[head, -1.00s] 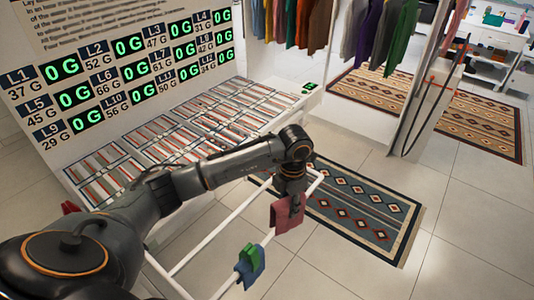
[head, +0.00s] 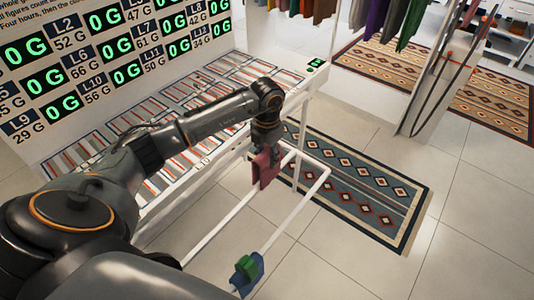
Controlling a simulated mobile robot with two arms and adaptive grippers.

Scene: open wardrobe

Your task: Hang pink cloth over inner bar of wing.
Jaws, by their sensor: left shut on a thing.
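The pink cloth (head: 265,171) hangs from my left gripper (head: 268,150), which is shut on it. The cloth is at the far end of the inner bar (head: 225,222) of the white wing. It overlaps the bar in the picture; I cannot tell whether it touches the bar or lies over it. The outer bar (head: 298,222) runs to the right of it. My right gripper is not in view.
A green cloth (head: 246,264) and a blue cloth (head: 250,283) hang on the near part of the outer bar. A panel of striped slots (head: 200,95) stands behind my left arm. A patterned rug (head: 350,190) lies on the floor beyond the wing.

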